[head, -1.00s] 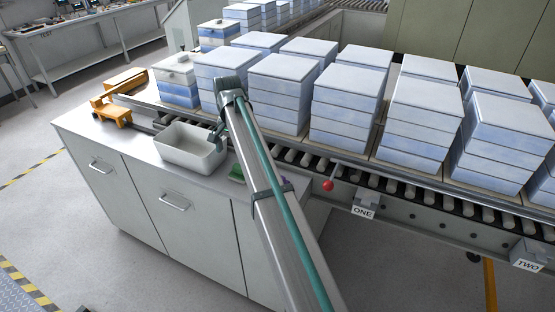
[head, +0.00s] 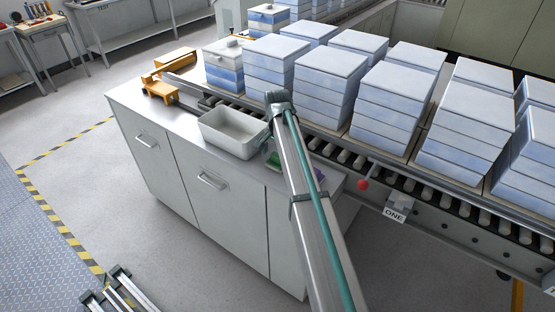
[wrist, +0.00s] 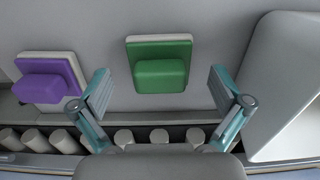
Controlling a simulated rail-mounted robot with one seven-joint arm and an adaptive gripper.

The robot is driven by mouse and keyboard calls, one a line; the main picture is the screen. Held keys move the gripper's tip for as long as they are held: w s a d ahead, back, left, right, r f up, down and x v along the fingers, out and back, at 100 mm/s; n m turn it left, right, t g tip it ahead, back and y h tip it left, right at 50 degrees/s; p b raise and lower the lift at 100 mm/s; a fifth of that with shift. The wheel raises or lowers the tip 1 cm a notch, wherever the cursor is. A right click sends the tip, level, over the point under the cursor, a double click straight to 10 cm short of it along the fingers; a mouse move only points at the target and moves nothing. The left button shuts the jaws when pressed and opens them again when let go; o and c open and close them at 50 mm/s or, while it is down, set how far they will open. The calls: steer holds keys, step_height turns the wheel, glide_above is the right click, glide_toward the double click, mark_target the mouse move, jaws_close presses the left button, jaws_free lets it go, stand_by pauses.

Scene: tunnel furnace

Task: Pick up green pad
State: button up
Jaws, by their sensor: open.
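The green pad (wrist: 160,65) lies on the grey worktop, a green block on a pale-edged base. It shows at the middle top of the wrist view. In the head view the green pad (head: 273,160) is partly hidden by my arm, just right of the white tray. My gripper (wrist: 160,90) is open and empty in the wrist view. Its two teal fingers are spread to the left and right of the pad's near part, and no contact shows. In the head view my gripper is mostly hidden behind my arm.
A purple pad (wrist: 48,80) lies left of the green one. The white tray (head: 233,134) stands close on the other side. A roller conveyor (head: 345,156) with stacked blue-white boxes (head: 325,85) runs behind the worktop. A red knob (head: 363,184) sticks out at the conveyor's edge.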

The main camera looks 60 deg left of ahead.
steer(key=shift+f, duration=0.8)
steer(key=c, duration=1.3)
steer(key=shift+c, duration=0.2)
